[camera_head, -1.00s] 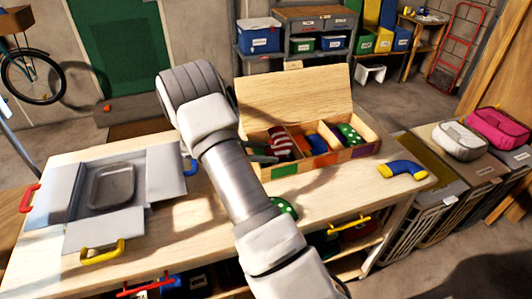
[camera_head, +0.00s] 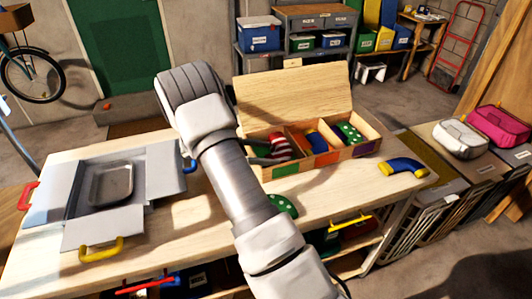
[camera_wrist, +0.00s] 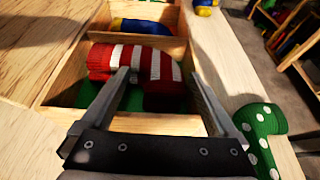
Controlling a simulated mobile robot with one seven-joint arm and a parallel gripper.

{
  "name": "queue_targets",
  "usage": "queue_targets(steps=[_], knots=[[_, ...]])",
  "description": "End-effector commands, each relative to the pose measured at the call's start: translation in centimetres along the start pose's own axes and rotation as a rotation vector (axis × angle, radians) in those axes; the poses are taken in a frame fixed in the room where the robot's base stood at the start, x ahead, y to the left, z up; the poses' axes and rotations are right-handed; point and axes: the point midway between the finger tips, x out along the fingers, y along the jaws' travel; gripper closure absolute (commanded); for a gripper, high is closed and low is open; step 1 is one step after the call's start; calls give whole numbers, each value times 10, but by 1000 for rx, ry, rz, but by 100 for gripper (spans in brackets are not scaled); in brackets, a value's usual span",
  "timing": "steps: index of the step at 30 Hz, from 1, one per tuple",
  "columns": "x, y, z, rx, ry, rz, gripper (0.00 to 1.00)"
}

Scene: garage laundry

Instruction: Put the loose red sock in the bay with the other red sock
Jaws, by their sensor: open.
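A box with three bays (camera_head: 320,158) stands on the workbench, lid raised. Red-and-white striped knit (camera_head: 279,146) lies in its left bay, the one with a green front label. In the wrist view the striped red sock (camera_wrist: 160,92) lies inside that bay, over a green surface; I cannot tell whether it is one sock or two overlapping. My gripper (camera_wrist: 160,75) is open, its fingers apart over the bay on either side of part of the striped knit. In the head view my gripper (camera_head: 264,158) is partly hidden by my arm. No red sock shows on the bench.
A green white-dotted sock (camera_wrist: 262,137) lies outside the box by its front. A blue-and-yellow sock (camera_head: 405,168) lies right of the box. The other bays hold a blue item (camera_wrist: 140,26) and a green dotted sock (camera_head: 349,133). A grey tray (camera_head: 111,185) is at left.

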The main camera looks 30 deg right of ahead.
Motion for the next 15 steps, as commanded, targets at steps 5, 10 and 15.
queue_targets(steps=[5,10,15], knots=[[-8,0,16,1,1,0,4],[-46,1,10,0,1,4,4],[-84,1,10,0,0,4,4]])
